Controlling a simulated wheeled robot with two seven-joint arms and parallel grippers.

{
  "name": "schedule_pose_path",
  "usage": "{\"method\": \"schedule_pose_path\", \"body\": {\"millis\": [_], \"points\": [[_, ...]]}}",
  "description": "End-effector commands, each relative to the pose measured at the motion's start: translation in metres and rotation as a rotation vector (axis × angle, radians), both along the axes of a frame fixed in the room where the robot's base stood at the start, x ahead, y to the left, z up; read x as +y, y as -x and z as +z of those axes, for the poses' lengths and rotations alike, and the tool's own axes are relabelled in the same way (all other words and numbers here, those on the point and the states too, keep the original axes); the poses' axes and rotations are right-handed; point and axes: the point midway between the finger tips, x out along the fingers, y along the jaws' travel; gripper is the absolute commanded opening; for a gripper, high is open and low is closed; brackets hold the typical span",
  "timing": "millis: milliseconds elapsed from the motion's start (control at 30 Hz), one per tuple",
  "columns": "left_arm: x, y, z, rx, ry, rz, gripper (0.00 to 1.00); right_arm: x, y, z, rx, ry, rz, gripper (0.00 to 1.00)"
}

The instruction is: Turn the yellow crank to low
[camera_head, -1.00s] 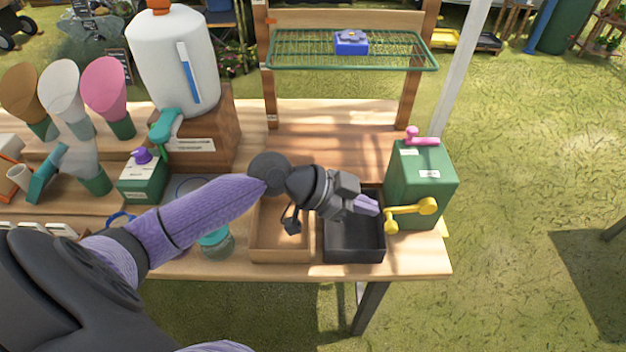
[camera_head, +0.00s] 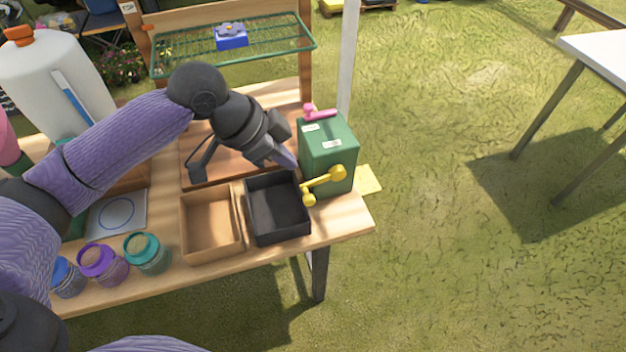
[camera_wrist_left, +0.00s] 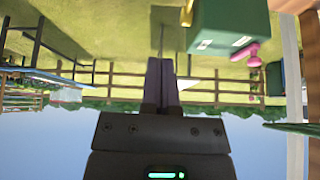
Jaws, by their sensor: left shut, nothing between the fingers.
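The yellow crank (camera_head: 324,184) is on the front face of the green box (camera_head: 328,152) at the right end of the table. Its arm slants, with one knob at the upper right and one at the lower left. My left gripper (camera_head: 290,163) is shut and empty, just left of the green box and above the black tray. In the left wrist view, the shut fingers (camera_wrist_left: 161,72) point toward the top, and a bit of the yellow crank (camera_wrist_left: 187,14) shows beside the green box (camera_wrist_left: 228,25). My right gripper is not in view.
A pink crank (camera_head: 318,113) sits on top of the green box. The black tray (camera_head: 280,237) and a wooden tray (camera_head: 212,254) stand in front. Several jars (camera_head: 146,253) line the table's front left. A green wire shelf (camera_head: 240,50) is behind. Grass lies open to the right.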

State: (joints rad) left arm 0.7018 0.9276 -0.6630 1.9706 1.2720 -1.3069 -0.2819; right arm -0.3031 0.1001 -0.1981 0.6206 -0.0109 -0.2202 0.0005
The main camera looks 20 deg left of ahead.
Motion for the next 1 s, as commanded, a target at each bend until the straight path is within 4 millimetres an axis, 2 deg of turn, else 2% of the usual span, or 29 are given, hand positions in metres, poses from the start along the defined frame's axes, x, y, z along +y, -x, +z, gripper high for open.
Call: {"method": "schedule_pose_path", "body": {"millis": [67, 167, 633, 800, 1000], "points": [[0.001, -0.005, 0.007, -0.001, -0.048, 0.022, 0.0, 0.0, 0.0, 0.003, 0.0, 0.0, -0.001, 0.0], [0.0, -0.008, 0.0, 0.006, -0.065, 0.032, 0.0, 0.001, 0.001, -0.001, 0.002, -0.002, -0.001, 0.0], [-0.037, -0.036, -0.088, 0.004, -0.06, 0.029, 0.0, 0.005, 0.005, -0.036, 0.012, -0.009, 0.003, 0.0], [-0.028, -0.032, -0.112, 0.005, -0.062, 0.03, 0.0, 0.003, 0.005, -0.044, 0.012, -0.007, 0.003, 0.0], [-0.025, -0.031, -0.12, 0.003, -0.062, 0.029, 0.0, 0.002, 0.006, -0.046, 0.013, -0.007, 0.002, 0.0]]}}
